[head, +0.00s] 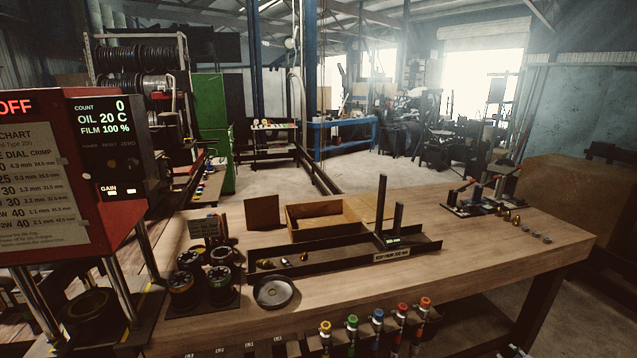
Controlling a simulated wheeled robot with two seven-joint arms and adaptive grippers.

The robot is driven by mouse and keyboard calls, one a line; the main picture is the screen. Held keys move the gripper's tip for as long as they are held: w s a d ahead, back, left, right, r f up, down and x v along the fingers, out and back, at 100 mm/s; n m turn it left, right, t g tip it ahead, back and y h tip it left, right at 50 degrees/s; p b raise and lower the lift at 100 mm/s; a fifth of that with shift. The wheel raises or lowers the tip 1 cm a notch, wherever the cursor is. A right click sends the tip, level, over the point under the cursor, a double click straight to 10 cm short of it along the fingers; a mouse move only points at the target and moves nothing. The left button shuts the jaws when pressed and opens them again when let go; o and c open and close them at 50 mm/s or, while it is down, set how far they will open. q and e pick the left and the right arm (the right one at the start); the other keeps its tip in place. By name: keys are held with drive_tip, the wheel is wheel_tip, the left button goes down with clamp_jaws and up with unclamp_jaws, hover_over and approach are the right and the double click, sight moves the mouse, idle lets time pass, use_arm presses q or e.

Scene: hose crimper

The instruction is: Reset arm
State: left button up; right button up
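Neither of my grippers shows in the head view, so I cannot see what they hold or where they are. The red crimper machine (140,215) stands at the left, with a display panel (103,122) reading OFF, count 0, oil 20 C and film 100 %. A wooden workbench (350,290) runs across the middle to the right. On it lies a long dark tray (330,262) with small brass fittings in its left part and two dark uprights near its right end.
Several round die sets (220,276) and a round dark dish (273,292) sit beside the machine. An open wooden box (318,230) stands behind the tray. Small clamp tools (470,200) and fittings are at the right. Several colour-capped tools (377,316) line the front edge.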

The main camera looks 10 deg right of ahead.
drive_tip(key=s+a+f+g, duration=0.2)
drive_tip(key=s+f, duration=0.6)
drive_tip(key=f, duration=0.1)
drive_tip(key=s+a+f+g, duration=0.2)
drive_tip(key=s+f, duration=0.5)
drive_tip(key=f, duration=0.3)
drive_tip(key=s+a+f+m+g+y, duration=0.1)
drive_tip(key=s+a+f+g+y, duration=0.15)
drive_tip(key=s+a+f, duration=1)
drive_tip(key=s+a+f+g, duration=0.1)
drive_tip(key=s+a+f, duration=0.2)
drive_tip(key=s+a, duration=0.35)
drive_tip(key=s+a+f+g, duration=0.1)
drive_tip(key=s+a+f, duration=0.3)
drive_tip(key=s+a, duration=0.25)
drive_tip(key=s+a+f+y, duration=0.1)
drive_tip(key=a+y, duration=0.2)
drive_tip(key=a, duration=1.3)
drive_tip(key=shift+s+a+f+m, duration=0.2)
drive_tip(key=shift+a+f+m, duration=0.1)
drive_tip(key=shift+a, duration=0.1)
